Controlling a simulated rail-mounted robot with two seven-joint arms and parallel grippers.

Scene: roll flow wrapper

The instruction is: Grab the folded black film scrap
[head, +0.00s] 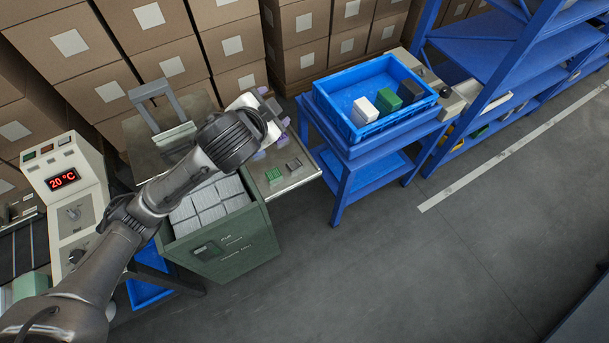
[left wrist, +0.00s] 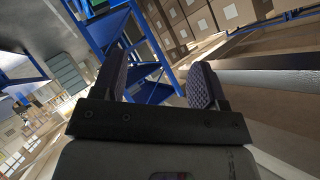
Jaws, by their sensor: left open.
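My left gripper (head: 268,105) is over the steel table of the wrapper, partly hidden behind its own wrist. In the left wrist view its two dark padded fingers (left wrist: 158,82) stand wide apart with nothing held between them. A small dark piece (head: 294,164) lies on the steel table to the lower right of the gripper; it may be the folded black film scrap, but it is too small to be sure. I cannot make out the scrap in the left wrist view. My right gripper is not in view.
A small green block (head: 273,175) is beside the dark piece. A green bin (head: 226,258) of grey packs stands in front. A blue tray (head: 363,133) with white, green and black blocks sits on a blue stand at right. A control panel (head: 66,180) is at left. Open floor lies lower right.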

